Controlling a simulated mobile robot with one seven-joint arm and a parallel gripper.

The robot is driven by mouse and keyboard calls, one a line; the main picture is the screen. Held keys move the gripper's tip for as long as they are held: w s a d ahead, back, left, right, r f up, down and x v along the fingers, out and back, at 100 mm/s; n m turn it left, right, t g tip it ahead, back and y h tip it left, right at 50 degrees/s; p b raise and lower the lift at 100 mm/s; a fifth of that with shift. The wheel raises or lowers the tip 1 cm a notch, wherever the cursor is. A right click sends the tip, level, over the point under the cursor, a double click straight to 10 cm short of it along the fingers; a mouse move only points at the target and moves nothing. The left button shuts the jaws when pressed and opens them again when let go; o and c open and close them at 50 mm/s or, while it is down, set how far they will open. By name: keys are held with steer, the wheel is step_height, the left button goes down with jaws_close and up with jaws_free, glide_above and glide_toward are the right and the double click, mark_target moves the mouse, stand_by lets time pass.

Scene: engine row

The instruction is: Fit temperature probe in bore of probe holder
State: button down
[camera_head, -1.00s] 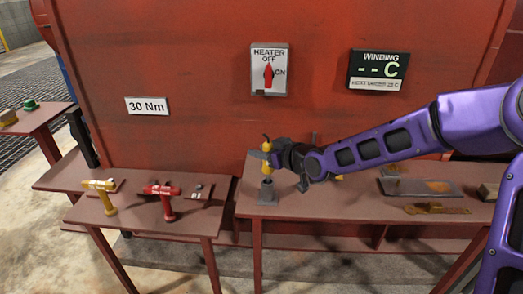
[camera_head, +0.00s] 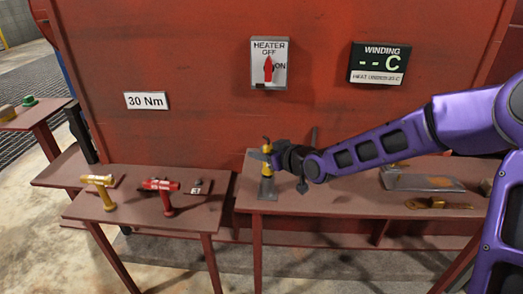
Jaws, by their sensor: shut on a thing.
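The yellow temperature probe (camera_head: 266,170) stands upright in my gripper (camera_head: 268,157), which is shut on it. The grey probe holder (camera_head: 267,188) stands on the right-hand bench directly below the probe. The probe's lower end meets the top of the holder in the picture. The bore is hidden, and I cannot tell how deep the probe sits in it.
The right-hand bench (camera_head: 335,200) also carries a grey plate (camera_head: 425,183) and a brass-coloured tool (camera_head: 437,203). A yellow tool (camera_head: 101,190) and a red tool (camera_head: 164,190) are on the left bench. The red wall is close behind.

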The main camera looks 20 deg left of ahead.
steer(key=shift+f, duration=0.65)
steer(key=shift+c, duration=2.2)
jaws_free()
steer(key=p+v, duration=0.6)
steer(key=v, duration=1.1)
steer(key=shift+r, duration=0.2)
steer(key=shift+d, duration=0.1)
